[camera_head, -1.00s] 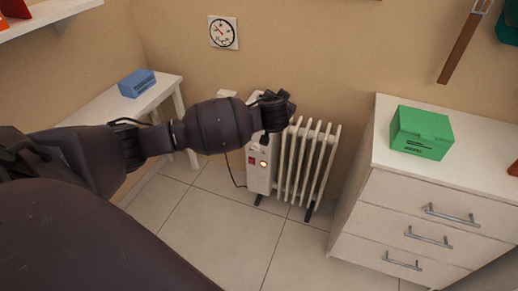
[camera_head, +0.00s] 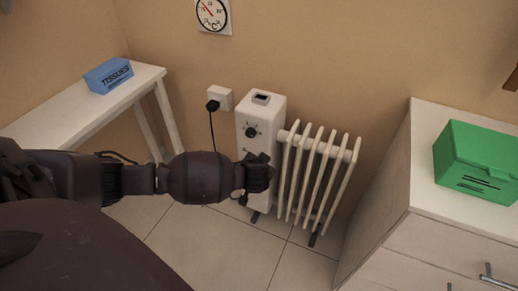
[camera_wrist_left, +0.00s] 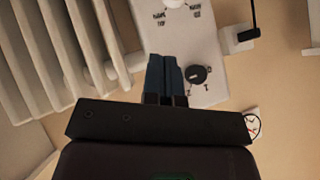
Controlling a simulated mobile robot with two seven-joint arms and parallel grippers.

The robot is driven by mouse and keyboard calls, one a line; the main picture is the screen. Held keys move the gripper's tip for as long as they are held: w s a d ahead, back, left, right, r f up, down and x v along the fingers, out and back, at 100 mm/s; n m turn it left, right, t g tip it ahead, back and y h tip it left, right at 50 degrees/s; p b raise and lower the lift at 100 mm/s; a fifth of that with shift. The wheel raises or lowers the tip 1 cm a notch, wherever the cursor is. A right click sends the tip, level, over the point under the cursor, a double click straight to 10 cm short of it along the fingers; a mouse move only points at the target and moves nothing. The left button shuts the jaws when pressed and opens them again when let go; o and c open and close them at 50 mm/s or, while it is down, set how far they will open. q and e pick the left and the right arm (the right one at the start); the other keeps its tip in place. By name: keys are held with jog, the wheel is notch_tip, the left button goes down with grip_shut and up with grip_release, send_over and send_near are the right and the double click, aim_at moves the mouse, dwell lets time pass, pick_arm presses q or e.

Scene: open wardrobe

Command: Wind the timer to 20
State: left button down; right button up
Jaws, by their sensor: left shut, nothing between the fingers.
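A white radiator heater (camera_head: 274,120) stands on the floor against the wall. A black knob (camera_head: 250,132) with marks around it sits high on its front panel. The knob also shows in the left wrist view (camera_wrist_left: 198,75), just right of my fingertips and apart from them. A pale knob (camera_wrist_left: 173,3) with printed labels is at that view's top edge. I cannot read which setting either knob points to. My left gripper (camera_head: 263,172) is in front of the panel, below the black knob, and hides the lower panel. Its fingers (camera_wrist_left: 164,74) are shut and empty. My right gripper is not in view.
White ribs (camera_head: 318,165) stand right of the panel. A wall socket (camera_head: 219,98) with a plugged-in cord is to its left. A white side table (camera_head: 60,120) bears a blue tissue box (camera_head: 108,75). A white drawer unit (camera_head: 420,200) with a green box (camera_head: 477,160) stands right.

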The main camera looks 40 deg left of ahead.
pick_arm(q)
jog(key=s+f+b+x, duration=0.1)
jog(key=b+x, duration=0.5)
jog(key=x, duration=0.6)
jog(key=shift+s+a+f, duration=0.3)
jog(key=shift+s+f, duration=0.05)
jog(key=shift+f, duration=0.2)
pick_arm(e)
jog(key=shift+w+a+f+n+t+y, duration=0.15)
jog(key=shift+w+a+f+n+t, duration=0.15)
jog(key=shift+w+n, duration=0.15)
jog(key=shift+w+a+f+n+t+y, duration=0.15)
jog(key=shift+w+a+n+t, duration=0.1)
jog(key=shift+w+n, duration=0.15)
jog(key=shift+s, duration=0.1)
pick_arm(q)
jog(key=shift+a, duration=0.2)
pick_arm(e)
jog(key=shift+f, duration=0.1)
pick_arm(q)
jog(key=shift+r, duration=0.1)
